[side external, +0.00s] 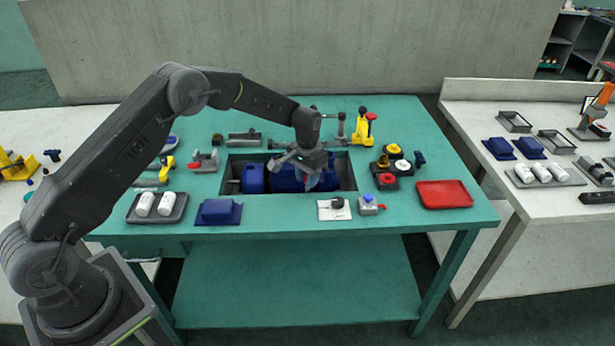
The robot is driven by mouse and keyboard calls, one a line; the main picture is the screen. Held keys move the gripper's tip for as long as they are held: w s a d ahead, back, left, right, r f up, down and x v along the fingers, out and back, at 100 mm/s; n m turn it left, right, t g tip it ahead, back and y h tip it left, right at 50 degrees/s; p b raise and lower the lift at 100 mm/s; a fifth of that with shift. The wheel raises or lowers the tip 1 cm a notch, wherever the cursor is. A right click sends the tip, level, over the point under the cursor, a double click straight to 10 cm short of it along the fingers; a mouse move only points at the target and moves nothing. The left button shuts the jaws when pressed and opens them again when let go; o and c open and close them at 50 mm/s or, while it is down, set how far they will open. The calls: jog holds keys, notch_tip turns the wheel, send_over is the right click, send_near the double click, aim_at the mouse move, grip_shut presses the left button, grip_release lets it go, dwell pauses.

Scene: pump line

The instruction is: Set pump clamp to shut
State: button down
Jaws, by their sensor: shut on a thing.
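A blue pump (286,179) sits in the dark recess of the green bench, with a second blue block (253,179) to its left. My gripper (311,183) points down over the right part of the pump, inside the recess outline. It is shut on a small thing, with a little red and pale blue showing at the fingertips. My gripper hides most of that thing, so I cannot tell whether it is the pump clamp's handle. A yellow clamp-like fixture (364,127) stands upright behind the recess to the right. Which part is the pump clamp is unclear.
Around the recess on the green bench (440,207) lie a red tray (444,194), a button box (388,166), a dark tray with white cylinders (157,209), a blue block (218,212), and a white plate (334,209).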

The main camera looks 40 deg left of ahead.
jog(key=shift+w+a, duration=1.2)
jog(key=shift+w, duration=0.05)
jog(key=c, duration=0.9)
grip_release()
jog(key=shift+o, duration=0.2)
notch_tip(320, 180, up, 14)
jog(key=shift+s, duration=0.1)
